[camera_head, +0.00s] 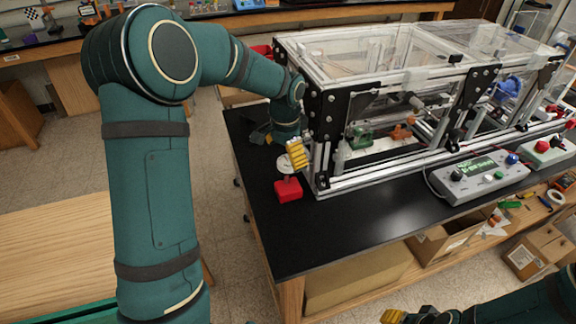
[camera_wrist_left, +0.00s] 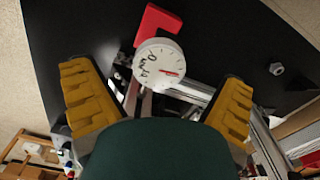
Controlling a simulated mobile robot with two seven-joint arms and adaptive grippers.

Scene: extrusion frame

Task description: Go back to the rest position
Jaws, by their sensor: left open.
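My left gripper (camera_head: 294,156) is at the near left corner of the aluminium extrusion frame (camera_head: 322,185), above the black tabletop. In the left wrist view its two yellow-padded fingers (camera_wrist_left: 158,100) stand wide apart with nothing gripped. A white round dial gauge (camera_wrist_left: 160,65) with a red bracket (camera_wrist_left: 157,22) shows beyond and between the fingers. In the head view the red part (camera_head: 288,189) sits on the tabletop just below the gripper, and the gripper partly hides the dial. My right gripper (camera_head: 405,316) shows only in part at the bottom edge, its fingertips cut off or unclear.
The black-topped bench (camera_head: 270,230) is clear in its front left part. A grey control box (camera_head: 478,176) with buttons stands before the frame. Cardboard boxes (camera_head: 448,238) sit below, right. A wooden table (camera_head: 55,250) stands at the left, with open floor between.

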